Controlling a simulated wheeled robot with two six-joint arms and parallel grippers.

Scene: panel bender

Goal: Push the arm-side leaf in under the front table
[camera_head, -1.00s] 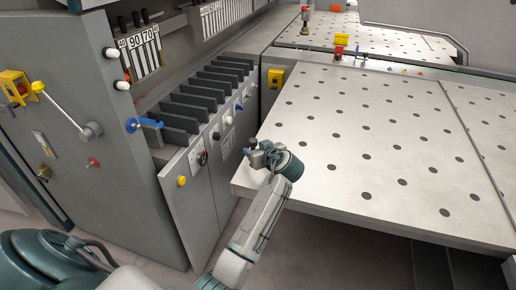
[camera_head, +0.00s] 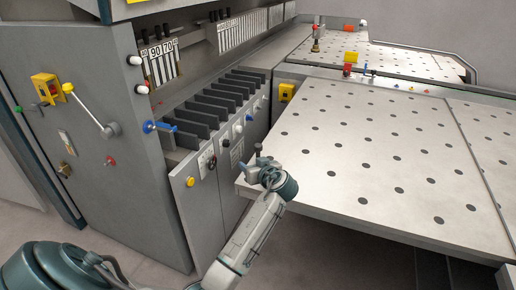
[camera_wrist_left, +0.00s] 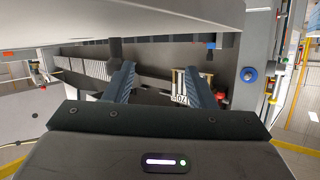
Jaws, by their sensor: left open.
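The front table (camera_head: 375,175) is a pale grey perforated top filling the right of the head view, with a seam running through its right part. Its near left section juts toward my arm; I cannot tell where the arm-side leaf ends and the table begins. My left gripper (camera_head: 258,161) is at the table's near left corner and hides part of it; contact cannot be told. In the left wrist view the two jaws (camera_wrist_left: 160,78) stand apart with nothing between them. A broad smooth grey surface (camera_wrist_left: 120,22) spans the top there. My right gripper is not in view.
The bender (camera_head: 145,110) with its row of dark plates (camera_head: 215,105) stands left of the table. A blue lever (camera_head: 160,127) and a yellow-knobbed lever (camera_head: 95,112) stick out from it. A yellow box (camera_head: 287,92) is beside the table's far left corner. Floor is open in front.

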